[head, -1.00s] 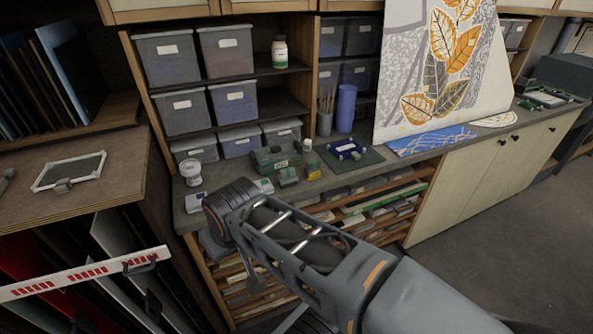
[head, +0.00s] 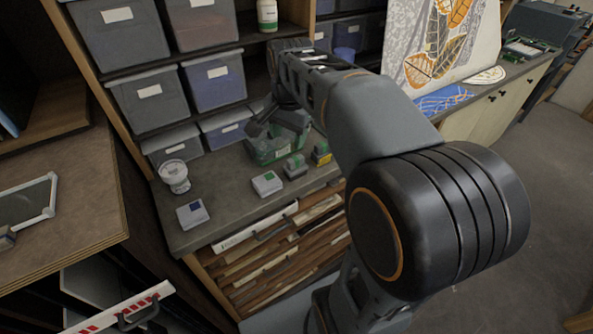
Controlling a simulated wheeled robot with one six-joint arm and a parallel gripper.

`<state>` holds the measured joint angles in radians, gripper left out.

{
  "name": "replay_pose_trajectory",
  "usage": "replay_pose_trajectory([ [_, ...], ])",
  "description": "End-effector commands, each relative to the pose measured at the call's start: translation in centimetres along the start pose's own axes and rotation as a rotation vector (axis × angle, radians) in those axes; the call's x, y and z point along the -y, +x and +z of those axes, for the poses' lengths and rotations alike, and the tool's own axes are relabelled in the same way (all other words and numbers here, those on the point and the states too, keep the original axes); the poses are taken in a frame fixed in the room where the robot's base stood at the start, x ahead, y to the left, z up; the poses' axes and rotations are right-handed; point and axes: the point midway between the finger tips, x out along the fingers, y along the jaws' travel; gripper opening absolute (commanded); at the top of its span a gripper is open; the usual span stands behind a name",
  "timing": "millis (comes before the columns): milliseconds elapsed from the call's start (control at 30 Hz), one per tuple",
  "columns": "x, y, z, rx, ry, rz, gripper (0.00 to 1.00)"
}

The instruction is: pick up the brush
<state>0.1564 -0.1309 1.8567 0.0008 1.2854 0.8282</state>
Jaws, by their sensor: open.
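I cannot make out a brush in the head view; my arm covers much of the back of the bench. My gripper (head: 262,122) is small and dark at the end of my arm. It points down and left, above or beside the green tray (head: 268,156) on the grey bench, in front of the storage bins. Its jaws are open, and I see nothing held between them. I cannot tell whether it touches the tray, and the tray's contents are partly hidden behind it.
A white tub (head: 174,177) and small boxes (head: 267,183) stand on the grey bench (head: 226,196). Lidded bins (head: 213,80) fill the shelves behind. A painted panel (head: 430,45) leans at the right. The bench front left of centre has free room.

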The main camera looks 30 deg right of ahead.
Motion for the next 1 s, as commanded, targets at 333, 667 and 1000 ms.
replay_pose_trajectory([
  [333,1.6,2.2,-5.7,0.063,0.453,0.113,0.53],
  [667,1.2,7.7,-5.3,0.065,0.474,0.119,0.53],
  [1000,1.1,10.1,-5.1,0.064,0.471,0.118,0.53],
])
